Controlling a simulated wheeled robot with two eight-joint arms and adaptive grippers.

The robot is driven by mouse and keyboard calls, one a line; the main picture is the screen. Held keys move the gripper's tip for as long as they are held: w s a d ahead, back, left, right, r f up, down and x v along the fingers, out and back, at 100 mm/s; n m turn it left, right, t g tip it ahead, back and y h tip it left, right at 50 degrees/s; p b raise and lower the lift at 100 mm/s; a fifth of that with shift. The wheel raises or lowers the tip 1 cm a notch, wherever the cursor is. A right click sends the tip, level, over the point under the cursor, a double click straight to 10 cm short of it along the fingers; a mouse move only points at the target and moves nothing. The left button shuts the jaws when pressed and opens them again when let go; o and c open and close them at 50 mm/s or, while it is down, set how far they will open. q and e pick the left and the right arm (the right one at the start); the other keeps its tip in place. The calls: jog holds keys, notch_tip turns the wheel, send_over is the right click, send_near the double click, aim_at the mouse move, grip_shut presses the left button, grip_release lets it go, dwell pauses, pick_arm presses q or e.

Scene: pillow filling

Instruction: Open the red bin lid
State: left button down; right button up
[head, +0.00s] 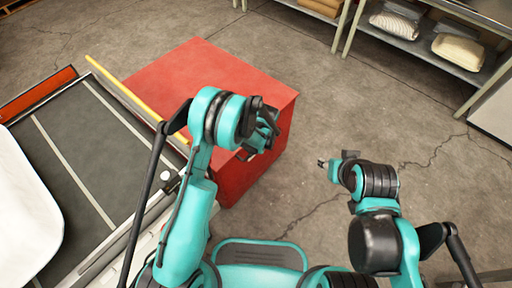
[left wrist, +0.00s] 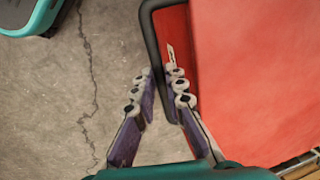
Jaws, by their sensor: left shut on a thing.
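The red bin (head: 215,68) stands on the floor left of centre in the head view, its flat red top in place and looking closed. My left gripper (head: 268,128) is at the bin's near right edge. In the left wrist view the red surface (left wrist: 250,70) fills the right side, with a dark bar (left wrist: 149,35) along its edge. The fingers of my left gripper (left wrist: 159,76) lie on either side of this bar and are shut on it. My right gripper (head: 324,164) hangs over bare floor right of the bin, too small to read.
A dark conveyor (head: 75,135) with a yellow rail (head: 122,88) runs along the bin's left side. A metal shelf (head: 425,45) with pillows (head: 458,50) stands at the back right. The concrete floor (head: 330,100) between bin and shelf is clear.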

pick_arm(q)
jog(key=w+d+r+g+y+p, duration=0.1)
jog(key=w+d+r+g+p, duration=0.1)
jog(key=r, duration=0.7)
jog(key=w+d+r+g+y+p, duration=0.1)
jog(key=w+r+g+y+p, duration=0.1)
jog(key=r, duration=0.7)
jog(key=w+p, duration=0.1)
jog(key=p, duration=0.1)
jog(key=shift+d+p, duration=0.4)
jog(key=shift+w, duration=0.1)
jog(key=c, duration=1.6)
grip_release()
jog(key=shift+o, duration=0.2)
jog(key=v, duration=1.2)
jog(key=shift+w, duration=0.2)
